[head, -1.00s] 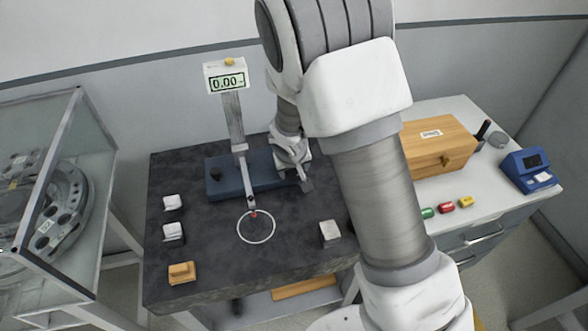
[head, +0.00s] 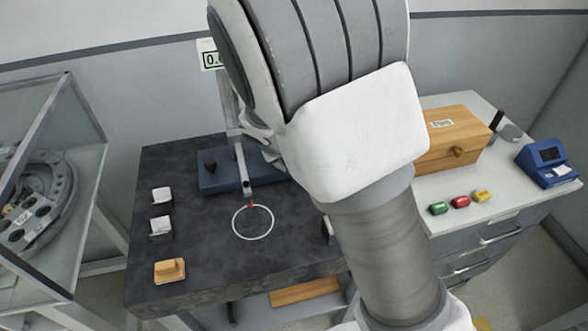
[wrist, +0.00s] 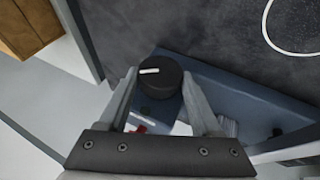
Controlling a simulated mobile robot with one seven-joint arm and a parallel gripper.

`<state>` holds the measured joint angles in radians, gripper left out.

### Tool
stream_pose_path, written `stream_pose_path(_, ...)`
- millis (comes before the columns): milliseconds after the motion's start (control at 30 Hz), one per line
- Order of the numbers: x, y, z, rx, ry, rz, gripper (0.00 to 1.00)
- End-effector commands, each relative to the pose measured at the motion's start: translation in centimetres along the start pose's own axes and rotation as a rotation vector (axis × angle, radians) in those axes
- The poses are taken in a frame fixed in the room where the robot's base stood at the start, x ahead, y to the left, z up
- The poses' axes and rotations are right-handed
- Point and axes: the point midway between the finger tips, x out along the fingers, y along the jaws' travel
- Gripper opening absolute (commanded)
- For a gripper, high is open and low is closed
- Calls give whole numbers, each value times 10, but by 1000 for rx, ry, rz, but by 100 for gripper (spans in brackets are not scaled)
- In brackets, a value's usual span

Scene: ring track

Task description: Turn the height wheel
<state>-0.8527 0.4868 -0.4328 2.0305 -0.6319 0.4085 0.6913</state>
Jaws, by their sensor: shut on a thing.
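The height wheel (wrist: 166,84) is a round black knob with a white mark, seen in the wrist view at one end of the gauge's blue base (wrist: 235,95). My gripper (wrist: 159,76) is shut on it, with one finger on each side. In the head view the height gauge stands on a dark stone slab, with its blue base (head: 225,183), a grey column and a probe arm (head: 246,172) with a red tip. Its display (head: 208,60) is partly covered by my arm. The wheel and my fingertips are hidden behind my arm there.
A white ring (head: 252,222) is marked on the stone slab (head: 200,255). Two white-topped blocks (head: 161,226) and an orange block (head: 170,270) stand at its left. A glass case (head: 60,200) is further left. A wooden box (head: 455,140) and a blue device (head: 547,163) are on the right.

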Motion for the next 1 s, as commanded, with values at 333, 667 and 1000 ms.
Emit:
stream_pose_path(333,1,-2,1,-33,0,79,10)
stream_pose_path(667,0,-1,1,-32,-1,81,69)
stream_pose_path(1000,0,-2,0,-32,0,80,95)
